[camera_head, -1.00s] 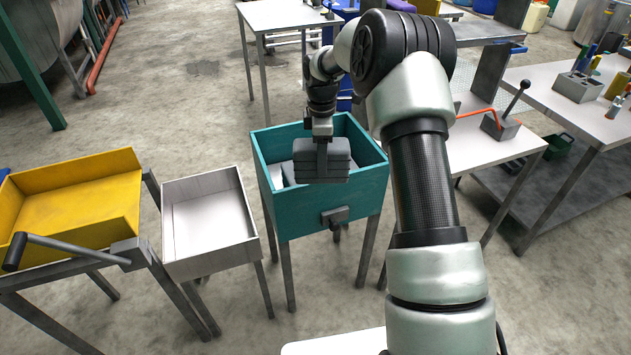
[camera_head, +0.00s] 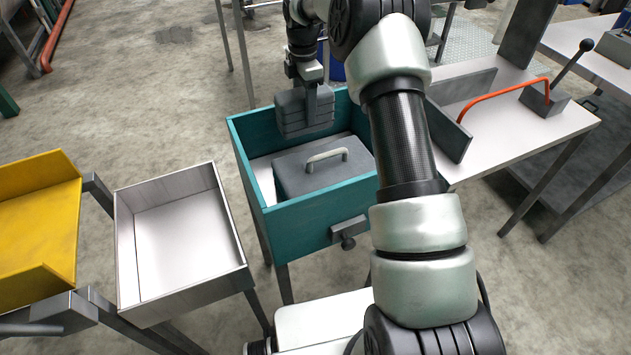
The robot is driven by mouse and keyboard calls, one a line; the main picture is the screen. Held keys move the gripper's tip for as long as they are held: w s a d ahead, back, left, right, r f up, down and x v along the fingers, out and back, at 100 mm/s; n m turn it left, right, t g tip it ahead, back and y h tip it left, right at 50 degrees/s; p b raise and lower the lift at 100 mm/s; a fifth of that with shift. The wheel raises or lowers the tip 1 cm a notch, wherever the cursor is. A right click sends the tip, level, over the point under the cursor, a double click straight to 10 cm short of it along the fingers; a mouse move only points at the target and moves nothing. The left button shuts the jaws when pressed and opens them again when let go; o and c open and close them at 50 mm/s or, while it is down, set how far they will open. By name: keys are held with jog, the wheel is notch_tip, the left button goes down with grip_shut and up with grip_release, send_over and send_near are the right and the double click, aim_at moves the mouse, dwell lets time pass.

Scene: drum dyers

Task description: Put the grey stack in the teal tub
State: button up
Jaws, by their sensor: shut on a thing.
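The grey stack (camera_head: 292,114) is a block of several flat grey layers. My gripper (camera_head: 318,106) is shut on it and holds it upright over the far left part of the teal tub. The teal tub (camera_head: 318,222) is an open box on legs, with a pale floor and a dark knob on its front. Inside it is a grey box or lid with a pale handle (camera_head: 326,158), to the near right of the stack. I cannot tell whether the stack touches the tub's far wall or how high above the floor it hangs.
A white tray (camera_head: 130,262) on legs stands left of the tub, and a yellow tray (camera_head: 40,225) further left. To the right is a white table (camera_head: 530,130) with a red bent rod (camera_head: 500,93) and a lever. My arm hides the tub's right side.

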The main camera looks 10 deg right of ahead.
notch_tip(320, 180, down, 2)
jog(key=shift+w+f+b, duration=0.15)
jog(key=shift+f+b, duration=0.1)
jog(key=shift+b, duration=0.1)
notch_tip(320, 180, down, 9)
jog(key=shift+f+b, duration=0.2)
jog(key=shift+b, duration=0.65)
